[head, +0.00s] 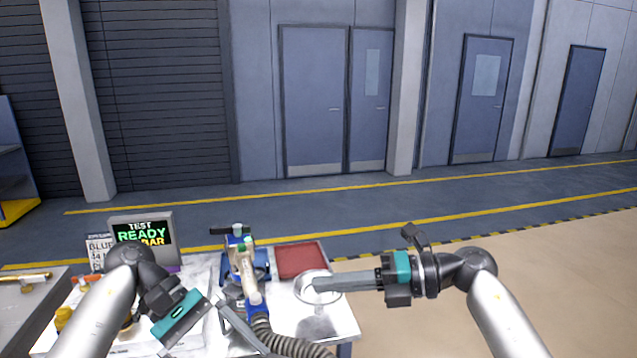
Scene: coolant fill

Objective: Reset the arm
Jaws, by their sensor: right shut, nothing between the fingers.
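My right gripper (318,284) comes in from the right, level and pointing left. Its long grey fingers are together with nothing between them. The fingertips appear over a round white dish (303,291) on the table; I cannot tell the height between them. My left gripper (240,325) is low in the picture, tilted, with its teal-marked body left of the blue and white device. A grey finger shows there beside a ribbed dark hose (290,342), but I cannot tell whether the jaws are open.
The white table (345,322) holds a blue device with a pale handle (246,270), a red tray (300,260) and a screen (143,236) reading "TEST READY". A grey surface (22,310) with a brass piece stands at left. The floor right of the table is clear.

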